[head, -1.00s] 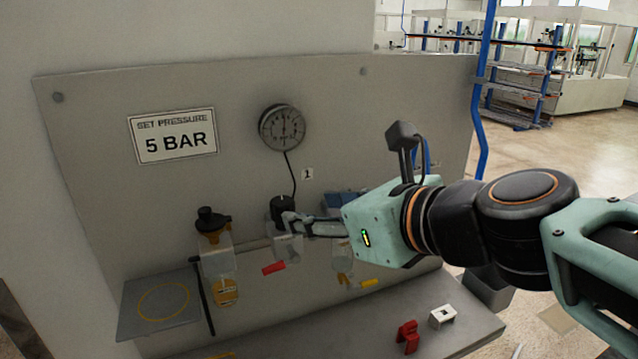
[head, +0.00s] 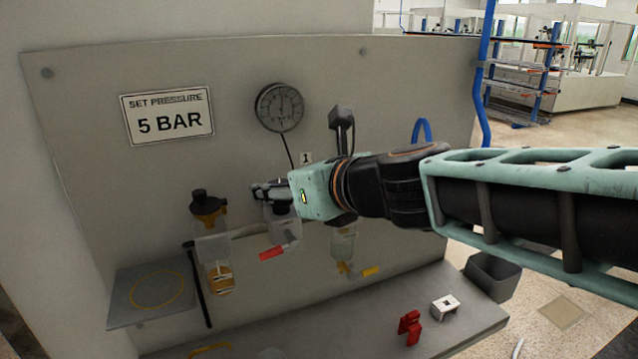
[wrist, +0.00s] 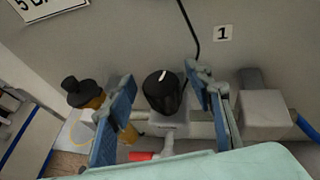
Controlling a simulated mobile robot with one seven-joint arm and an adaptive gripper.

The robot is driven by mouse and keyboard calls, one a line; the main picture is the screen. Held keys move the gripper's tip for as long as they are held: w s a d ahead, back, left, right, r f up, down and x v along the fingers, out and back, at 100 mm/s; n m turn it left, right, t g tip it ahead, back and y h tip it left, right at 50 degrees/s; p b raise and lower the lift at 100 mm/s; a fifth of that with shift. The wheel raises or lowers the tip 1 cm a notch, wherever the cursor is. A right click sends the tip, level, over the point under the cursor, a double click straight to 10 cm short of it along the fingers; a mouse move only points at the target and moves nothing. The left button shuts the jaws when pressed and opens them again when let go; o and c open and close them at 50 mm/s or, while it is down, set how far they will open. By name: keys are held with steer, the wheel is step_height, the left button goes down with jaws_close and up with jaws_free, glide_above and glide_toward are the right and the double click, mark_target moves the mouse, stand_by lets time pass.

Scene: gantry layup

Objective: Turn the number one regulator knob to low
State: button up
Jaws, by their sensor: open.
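The number one regulator knob (wrist: 162,92) is black with a white pointer line. In the wrist view it stands between the two blue-padded fingers of my gripper (wrist: 165,105), with a gap on each side. In the head view my gripper (head: 268,190) reaches in from the right and covers most of the knob. My gripper is open. The label "1" (wrist: 222,33) is on the panel, up and right of the knob. A round gauge (head: 279,107) hangs above, joined to the regulator by a thin black line.
A filter unit with a black-topped orange cap (head: 208,207) stands left of the regulator. A red lever (head: 271,253) and a yellow lever (head: 370,272) stick out below. A sign (head: 168,116) reads "SET PRESSURE 5 BAR". A red part (head: 410,327) and a white block (head: 445,307) lie on the shelf.

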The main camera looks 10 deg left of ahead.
steer(key=shift+w+a, duration=0.1)
steer(key=c, duration=1.2)
steer(key=shift+o, duration=0.2)
steer(key=shift+f+n+g+y, duration=0.1)
steer(key=shift+n+g+y, duration=0.2)
